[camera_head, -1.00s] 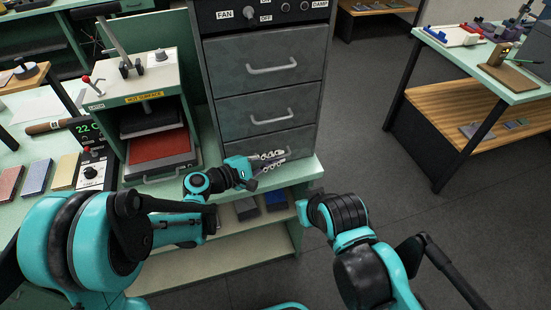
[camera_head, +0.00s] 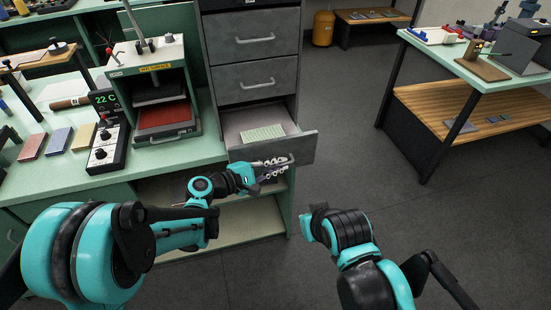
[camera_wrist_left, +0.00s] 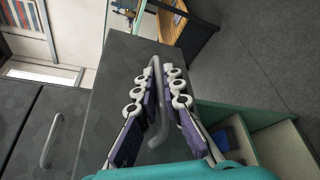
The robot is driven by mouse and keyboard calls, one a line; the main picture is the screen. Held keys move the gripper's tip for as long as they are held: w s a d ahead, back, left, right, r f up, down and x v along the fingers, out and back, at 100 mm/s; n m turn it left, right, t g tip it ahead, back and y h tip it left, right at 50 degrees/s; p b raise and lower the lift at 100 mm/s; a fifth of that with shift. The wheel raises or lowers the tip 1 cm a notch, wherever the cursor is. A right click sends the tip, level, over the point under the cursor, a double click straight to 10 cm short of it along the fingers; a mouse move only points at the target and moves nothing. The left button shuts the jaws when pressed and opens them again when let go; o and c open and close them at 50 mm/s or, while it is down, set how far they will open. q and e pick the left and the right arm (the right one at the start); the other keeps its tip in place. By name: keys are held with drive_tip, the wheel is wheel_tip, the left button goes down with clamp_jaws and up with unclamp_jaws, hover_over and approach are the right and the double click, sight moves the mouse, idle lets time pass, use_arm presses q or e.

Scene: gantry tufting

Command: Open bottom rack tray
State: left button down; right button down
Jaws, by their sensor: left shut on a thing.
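The bottom rack tray (camera_head: 302,149) is a grey drawer at the foot of the grey cabinet, and it stands pulled out in the head view. A pale green gridded sheet (camera_head: 262,132) lies inside it. My left gripper (camera_head: 274,166) is at the drawer's front. In the left wrist view, the left fingers (camera_wrist_left: 160,100) are shut around the curved grey handle (camera_wrist_left: 157,72) of the drawer front (camera_wrist_left: 112,90). My right arm shows at the lower middle of the head view, but its gripper fingers cannot be made out.
Two closed drawers (camera_head: 242,80) sit above the open one. A green bench (camera_head: 190,158) with a hot press (camera_head: 148,60) and a control box (camera_head: 105,140) stands at left. A side table (camera_head: 455,105) stands at right. The floor between is clear.

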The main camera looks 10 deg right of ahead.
use_arm(q)
drive_tip(key=s, duration=0.5)
drive_tip(key=shift+s+d, duration=0.1)
drive_tip(key=shift+s, duration=0.1)
drive_tip(key=c, duration=1.9)
unclamp_jaws()
drive_tip(key=v, duration=1.2)
